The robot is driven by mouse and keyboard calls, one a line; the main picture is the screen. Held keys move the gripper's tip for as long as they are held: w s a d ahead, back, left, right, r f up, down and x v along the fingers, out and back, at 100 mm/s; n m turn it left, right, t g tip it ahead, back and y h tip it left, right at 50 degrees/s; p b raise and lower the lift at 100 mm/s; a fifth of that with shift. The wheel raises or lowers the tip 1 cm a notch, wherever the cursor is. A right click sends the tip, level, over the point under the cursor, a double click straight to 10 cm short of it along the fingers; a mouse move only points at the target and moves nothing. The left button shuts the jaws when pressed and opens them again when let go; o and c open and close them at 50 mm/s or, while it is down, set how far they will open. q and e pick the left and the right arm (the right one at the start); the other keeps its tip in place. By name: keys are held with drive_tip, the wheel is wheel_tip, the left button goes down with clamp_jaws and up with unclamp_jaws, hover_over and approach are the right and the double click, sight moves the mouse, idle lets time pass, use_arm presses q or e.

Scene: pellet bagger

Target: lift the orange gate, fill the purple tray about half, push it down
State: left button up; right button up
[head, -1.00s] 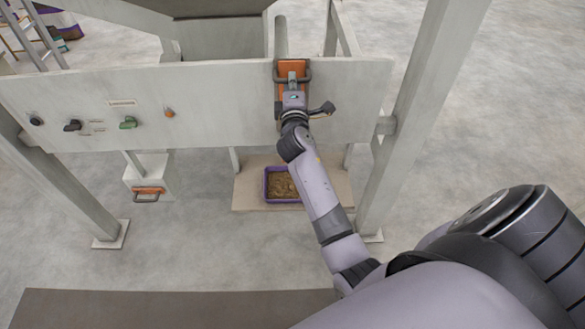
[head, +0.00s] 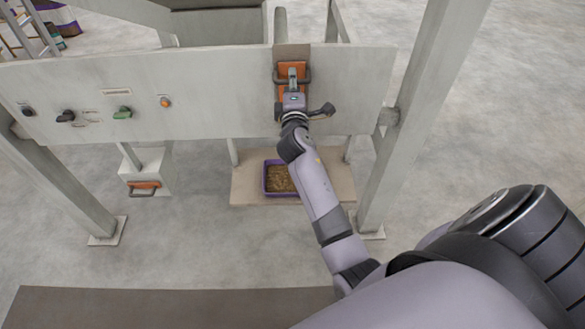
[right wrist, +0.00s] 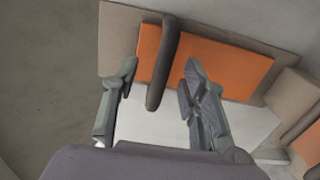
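The orange gate (head: 290,69) sits low on the panel with a tan backing strip bare above it. It carries a dark bar handle, and it also shows in the right wrist view (right wrist: 232,66). My right gripper (head: 292,86) is at the handle. In the right wrist view my right gripper (right wrist: 160,82) has its fingers apart, one each side of the handle bar (right wrist: 163,65), with gaps visible. The purple tray (head: 265,180) rests on a tan board under the panel and holds brown pellets; its right side is partly hidden by my arm. My left gripper is out of view.
The pale panel (head: 215,95) carries a green knob (head: 122,112), dark knobs and an orange button (head: 165,102). A white box (head: 148,165) with an orange handled front is at left below it. Grey posts stand at both sides. Floor in front is clear.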

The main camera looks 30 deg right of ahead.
idle(0.4)
drive_tip(key=v, duration=0.7)
drive_tip(key=shift+p, duration=0.3)
idle(0.7)
